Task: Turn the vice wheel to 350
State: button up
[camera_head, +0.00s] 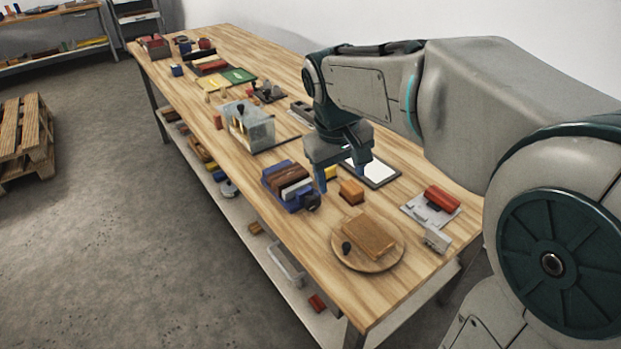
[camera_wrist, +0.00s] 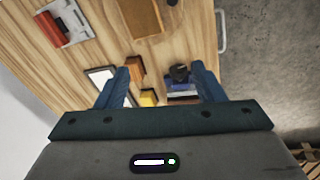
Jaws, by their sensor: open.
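What looks like the vice (camera_head: 278,183) is a blue body with brown and white blocks in it, near the table's front-left edge. A dark round wheel (camera_head: 312,201) sits on its near end. In the wrist view the wheel (camera_wrist: 180,73) lies inside the right finger, with the blue vice body (camera_wrist: 184,86) beside it. No scale or number is readable. My gripper (camera_head: 341,182) is open and empty above the table, just right of the vice. In the wrist view my gripper (camera_wrist: 161,69) has its fingers wide apart, the right one partly covering the vice.
An orange-brown block (camera_head: 351,191) and a yellow block (camera_head: 330,172) are near the fingers. A round wooden board (camera_head: 386,262) with a block and dark knob stands nearer. A red-and-grey device (camera_head: 440,199) is at right, and a framed white panel (camera_head: 377,173) lies behind.

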jog(key=n+b, duration=0.2)
jog(key=b, duration=0.1)
send_over(311, 198)
jog(key=s+a, duration=0.2)
jog(key=s+a+x, duration=0.1)
jog(key=x, duration=0.3)
jog(key=shift+h, duration=0.3)
jog(key=b+x, duration=0.1)
jog(key=x, duration=1.3)
jog(key=shift+w+b, duration=0.15)
jog(key=shift+b, duration=0.2)
jog(key=c, duration=1)
